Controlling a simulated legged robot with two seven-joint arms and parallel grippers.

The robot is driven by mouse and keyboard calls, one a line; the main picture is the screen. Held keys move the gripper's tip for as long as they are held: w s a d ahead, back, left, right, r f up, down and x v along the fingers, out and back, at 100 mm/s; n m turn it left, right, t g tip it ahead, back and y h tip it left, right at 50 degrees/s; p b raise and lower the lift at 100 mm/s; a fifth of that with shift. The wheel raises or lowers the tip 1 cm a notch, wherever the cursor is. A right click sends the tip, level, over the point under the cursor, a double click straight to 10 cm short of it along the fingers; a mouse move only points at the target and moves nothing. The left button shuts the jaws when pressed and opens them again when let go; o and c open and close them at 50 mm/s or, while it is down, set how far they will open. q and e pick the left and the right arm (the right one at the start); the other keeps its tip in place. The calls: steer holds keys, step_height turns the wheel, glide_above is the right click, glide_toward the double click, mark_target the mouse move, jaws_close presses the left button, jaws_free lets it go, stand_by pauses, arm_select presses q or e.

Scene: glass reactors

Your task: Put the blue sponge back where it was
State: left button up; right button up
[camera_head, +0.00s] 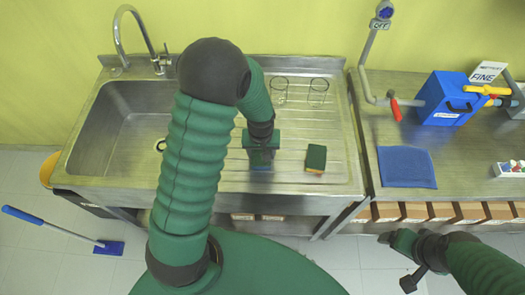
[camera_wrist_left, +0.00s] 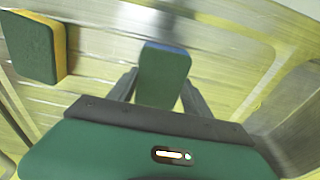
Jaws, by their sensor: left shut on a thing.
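The blue sponge (camera_wrist_left: 163,75) has a dark green top and a blue edge in the left wrist view. My left gripper (camera_head: 261,163) is shut on it, with one finger on each side. In the head view the gripper is low over the ribbed steel drainboard (camera_head: 232,178), and the sponge's blue part (camera_head: 260,159) shows beneath it. I cannot tell whether the sponge touches the drainboard. My right gripper (camera_head: 394,260) is away at the lower right, over the floor, and holds nothing that I can see.
A green and yellow sponge (camera_head: 316,158) lies on the drainboard to the right; it also shows in the left wrist view (camera_wrist_left: 36,48). Two glass vessels (camera_head: 318,88) stand behind. The sink basin (camera_head: 125,125) is to the left. A blue cloth (camera_head: 406,167) lies on the right bench.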

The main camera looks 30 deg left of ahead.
arm_select(q)
steer(key=shift+a+f, duration=0.15)
steer(key=shift+f, duration=0.15)
steer(key=shift+d, duration=0.2)
steer(key=o, duration=0.9)
steer(key=shift+w+d, duration=0.1)
steer(key=shift+d, duration=0.15)
steer(key=shift+c, duration=0.2)
steer(key=o, duration=0.4)
steer(key=shift+d, duration=0.3)
steer(key=shift+o, duration=0.2)
steer(key=shift+a, duration=0.3)
steer(key=shift+a+r, duration=0.15)
steer(key=shift+r, duration=0.05)
step_height(320, 180, up, 12)
steer(key=s+d, duration=0.1)
steer(key=d, duration=0.1)
steer(key=s+d+f+m+t, duration=0.1)
steer(key=s+d+m, duration=0.4)
steer(key=s, duration=0.3)
steer(key=shift+d+m+h, duration=0.3)
steer(key=shift+d+m, duration=0.1)
steer(key=shift+m, duration=0.2)
arm_select(e)
steer(key=shift+w+d+f, duration=0.1)
steer(key=shift+d, duration=0.15)
